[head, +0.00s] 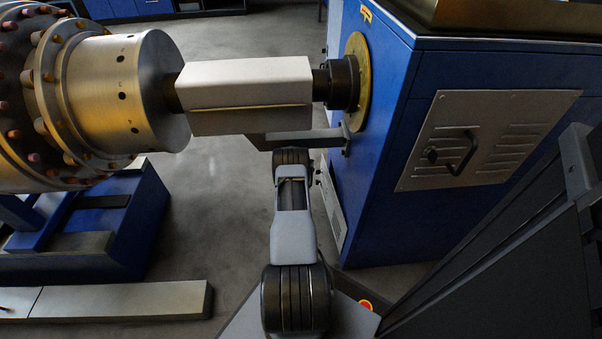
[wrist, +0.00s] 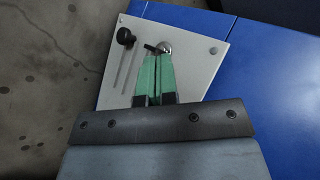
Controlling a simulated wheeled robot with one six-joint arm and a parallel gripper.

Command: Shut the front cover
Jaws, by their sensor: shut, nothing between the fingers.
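A light grey cover panel (wrist: 200,75) with corner screws and narrow slots fills the middle of the wrist view, against a blue cabinet. It has a black knob (wrist: 125,37) and a round metal fitting (wrist: 164,46) with a dark bar. My gripper (wrist: 156,54) has green fingers, shut and empty, with the tips at or just before that fitting; I cannot tell whether they touch. In the head view, a pale slotted panel (head: 334,215) shows edge-on low on the cabinet's left side, probably the same cover. I cannot tell how far it stands open. My fingers are hidden there.
A large metal rotor (head: 110,90) is at left, joined by a pale boxed shaft (head: 250,90) to the blue cabinet (head: 385,120). Another grey panel (head: 485,135) with a black handle is on the cabinet's right face. Bare floor (head: 235,210) lies left of my arm.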

